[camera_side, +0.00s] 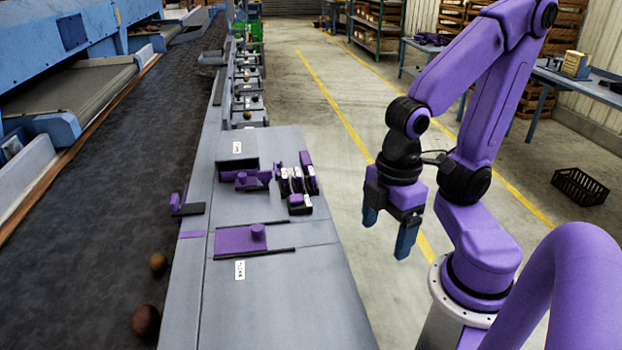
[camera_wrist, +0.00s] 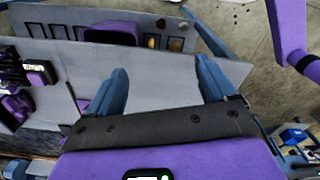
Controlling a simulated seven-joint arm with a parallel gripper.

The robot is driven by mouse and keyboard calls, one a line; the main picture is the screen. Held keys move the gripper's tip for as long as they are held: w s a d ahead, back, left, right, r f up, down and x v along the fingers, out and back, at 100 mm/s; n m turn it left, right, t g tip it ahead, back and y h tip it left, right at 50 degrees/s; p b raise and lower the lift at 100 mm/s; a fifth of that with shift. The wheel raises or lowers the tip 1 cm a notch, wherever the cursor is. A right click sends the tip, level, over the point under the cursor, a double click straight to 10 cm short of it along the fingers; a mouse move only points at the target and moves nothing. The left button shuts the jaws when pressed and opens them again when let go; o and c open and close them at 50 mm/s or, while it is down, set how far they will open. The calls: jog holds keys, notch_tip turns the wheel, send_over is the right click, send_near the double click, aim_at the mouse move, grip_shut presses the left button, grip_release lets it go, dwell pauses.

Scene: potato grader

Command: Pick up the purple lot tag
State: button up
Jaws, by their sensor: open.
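Several purple tag-like pieces with white faces (camera_side: 298,182) stand close together on the grey bench, left of my gripper in the side view. I cannot tell for certain which is the lot tag. At the left of the wrist view, a purple piece with a white label (camera_wrist: 36,68) sits in a dark holder. My gripper (camera_side: 388,226) is open and empty, its blue fingers pointing down, off the bench's right side in the side view. In the wrist view its fingers (camera_wrist: 161,68) are wide apart with nothing between them.
The grey bench (camera_side: 290,300) also carries a purple plate with a knob (camera_side: 238,238) and a purple block (camera_side: 250,178). A dark conveyor (camera_side: 110,225) with potatoes (camera_side: 146,319) runs along the left. Bench surface nearest the side camera is clear.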

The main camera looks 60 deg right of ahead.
jog(key=shift+w, duration=0.1)
jog(key=w+r+m, duration=0.1)
jog(key=w+r, duration=0.2)
jog(key=w, duration=0.7)
notch_tip(320, 180, up, 4)
jog(key=m, duration=0.3)
send_over(311, 171)
notch_tip(311, 171, down, 17)
jog(key=shift+d+r, duration=0.15)
jog(key=shift+r, duration=0.05)
jog(key=c, duration=1)
